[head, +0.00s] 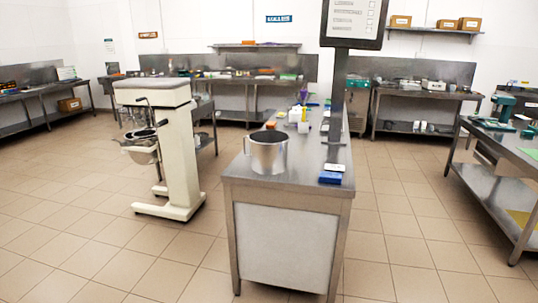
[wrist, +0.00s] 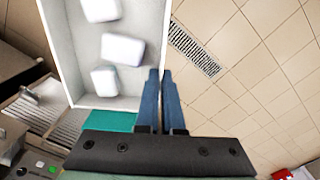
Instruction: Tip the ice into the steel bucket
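The steel bucket (head: 268,157), a round open vessel with a side handle, stands upright at the near left of the steel island table. In the wrist view a white open bin (wrist: 78,50) holds a few whitish ice blocks (wrist: 123,49). My gripper (wrist: 163,72) is at the bin's near right corner, with its two blue fingers close together. The bin's right wall runs in between the fingertips, and the gripper looks shut on it. The head view shows neither my gripper nor the bin, and the wrist view does not show the bucket.
A steel grate (wrist: 45,112) and a button panel (wrist: 40,168) lie left of the bin in the wrist view. A blue box (head: 330,178) and a post-mounted sign share the island table (head: 285,180). A cream mixer (head: 180,140) stands left of it. Tiled floor is clear around.

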